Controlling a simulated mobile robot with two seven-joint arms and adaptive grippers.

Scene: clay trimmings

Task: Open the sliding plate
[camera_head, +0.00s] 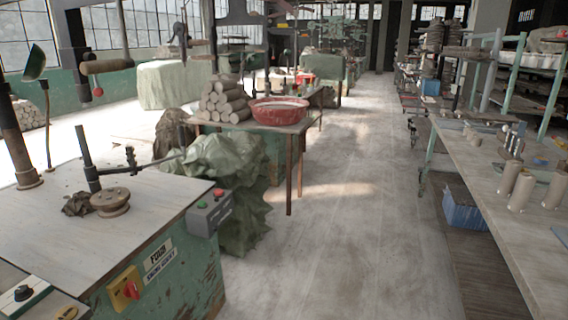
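I cannot pick out a sliding plate for certain in the head view. Neither of my grippers is in view. At the lower left stands a green machine bench with a pale flat top (150,212). On it are a round wooden disc on a base (110,202), a dark lump (78,204) beside it, and a dark upright post with a jointed arm (91,172). A grey box with red and green buttons (210,212) sits at its right corner. A yellow switch with a red knob (126,289) is on its front side.
A long worktable (500,190) runs along the right, with several clay cylinders on it. A blue crate (464,210) stands under it. Behind the bench, a small table carries a red basin (279,112) and stacked clay rolls (222,101). The middle floor aisle (340,200) is clear.

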